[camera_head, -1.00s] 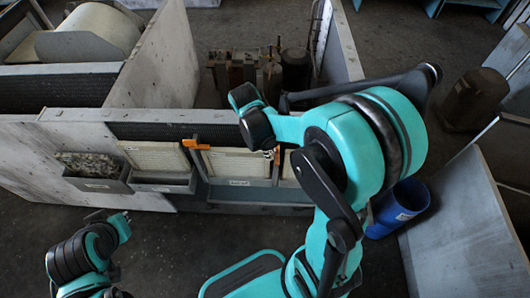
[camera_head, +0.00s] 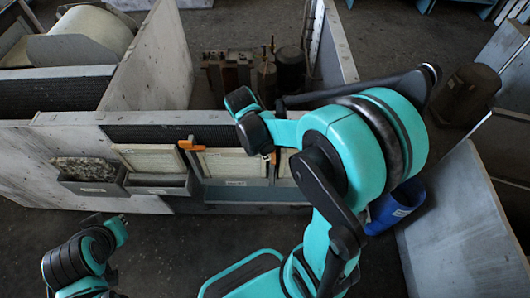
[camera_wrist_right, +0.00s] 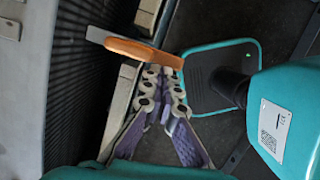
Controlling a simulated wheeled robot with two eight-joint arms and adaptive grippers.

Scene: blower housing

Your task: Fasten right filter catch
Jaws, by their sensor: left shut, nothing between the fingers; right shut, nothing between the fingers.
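The right filter catch (camera_head: 273,158), an orange lever, shows beside my right arm in the head view, partly hidden by it. In the right wrist view an orange lever (camera_wrist_right: 143,53) with a pale end lies across the top of the view, just beyond my right gripper (camera_wrist_right: 164,76). The right gripper's fingers are close together and hold nothing. Whether the fingertips touch the lever I cannot tell. In the head view my right arm hides this gripper. My left arm is folded at the lower left, and I cannot make out its gripper.
Another orange catch (camera_head: 187,145) sits between two cream filter panels (camera_head: 152,158) on the grey housing wall (camera_head: 75,135). A tray of grey debris (camera_head: 85,170) hangs at left. A blue bin (camera_head: 397,207) stands right of my right arm. The floor in front is clear.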

